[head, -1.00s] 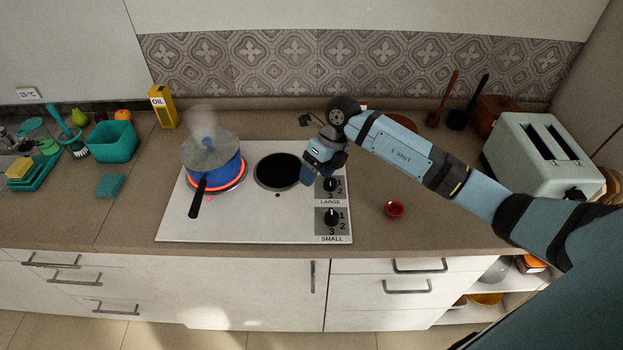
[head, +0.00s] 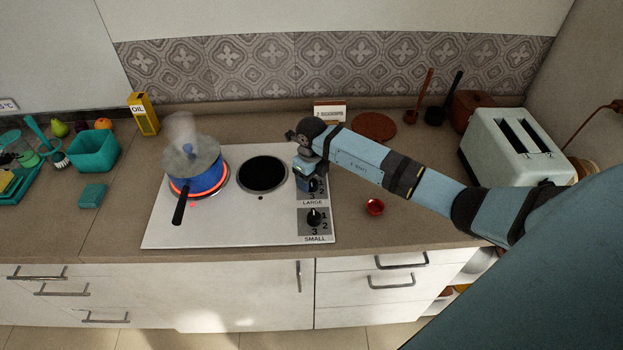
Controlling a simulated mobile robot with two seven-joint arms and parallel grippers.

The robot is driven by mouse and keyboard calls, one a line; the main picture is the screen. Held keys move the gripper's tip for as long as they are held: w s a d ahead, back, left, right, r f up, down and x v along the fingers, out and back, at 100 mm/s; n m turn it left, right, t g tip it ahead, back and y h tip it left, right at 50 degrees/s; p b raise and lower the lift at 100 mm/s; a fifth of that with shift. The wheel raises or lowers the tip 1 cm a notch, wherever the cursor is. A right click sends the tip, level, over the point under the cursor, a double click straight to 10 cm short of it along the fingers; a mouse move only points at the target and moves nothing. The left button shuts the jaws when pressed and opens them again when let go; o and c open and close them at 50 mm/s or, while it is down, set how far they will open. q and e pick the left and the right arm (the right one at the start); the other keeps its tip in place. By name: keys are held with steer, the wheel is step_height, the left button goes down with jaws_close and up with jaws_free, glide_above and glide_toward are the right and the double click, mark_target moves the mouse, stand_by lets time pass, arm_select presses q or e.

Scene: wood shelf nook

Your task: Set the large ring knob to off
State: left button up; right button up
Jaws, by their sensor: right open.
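The large ring knob (head: 313,186), a black dial above the word LARGE on the white hob (head: 250,225), is partly covered by my right gripper. My right gripper (head: 307,184) is open and points down at the knob, with its fingers at or just beside it. I cannot tell whether they touch the dial, and its pointer setting is hidden. The left ring glows red-orange under a steaming blue pot (head: 205,187) with a grey lid. My left gripper is not in view.
The black small ring knob (head: 314,217) is just in front of the large one. The right-hand ring (head: 262,174) is dark and empty. A small red dish (head: 375,207) stands right of the hob, below my right arm. A toaster (head: 517,145) stands further right.

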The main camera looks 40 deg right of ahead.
steer(key=shift+f, duration=0.9)
steer(key=shift+c, duration=0.4)
steer(key=c, duration=0.8)
steer(key=shift+c, duration=0.2)
